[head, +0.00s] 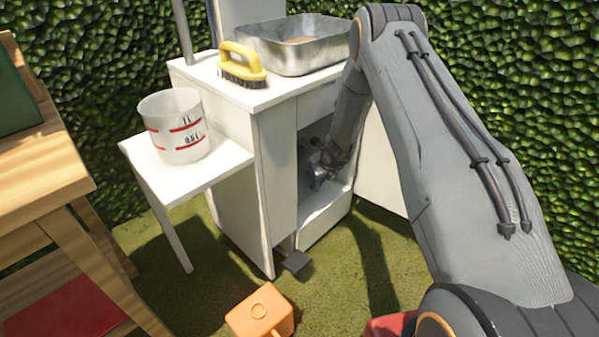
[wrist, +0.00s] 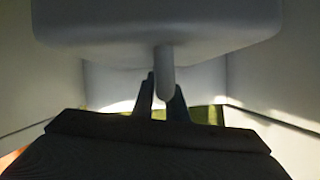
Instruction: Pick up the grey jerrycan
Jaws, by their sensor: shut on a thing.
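The grey jerrycan (wrist: 155,25) fills the top of the wrist view as a smooth, rounded pale body. A narrow grey part of it, apparently its handle, comes down between my two dark fingers. My gripper (wrist: 164,88) is shut on this part, with one finger on each side. In the head view my gripper (head: 318,178) is inside the open white cabinet (head: 275,175), low in its opening. The jerrycan cannot be made out there; the cabinet wall and my arm hide it.
Cabinet walls stand close on both sides. A metal basin (head: 310,62) and yellow brush (head: 241,66) sit on top. A measuring bucket (head: 176,150) stands on the side shelf (head: 215,165). An orange container (head: 258,318) stands on the grass. A wooden table (head: 45,165) is at left.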

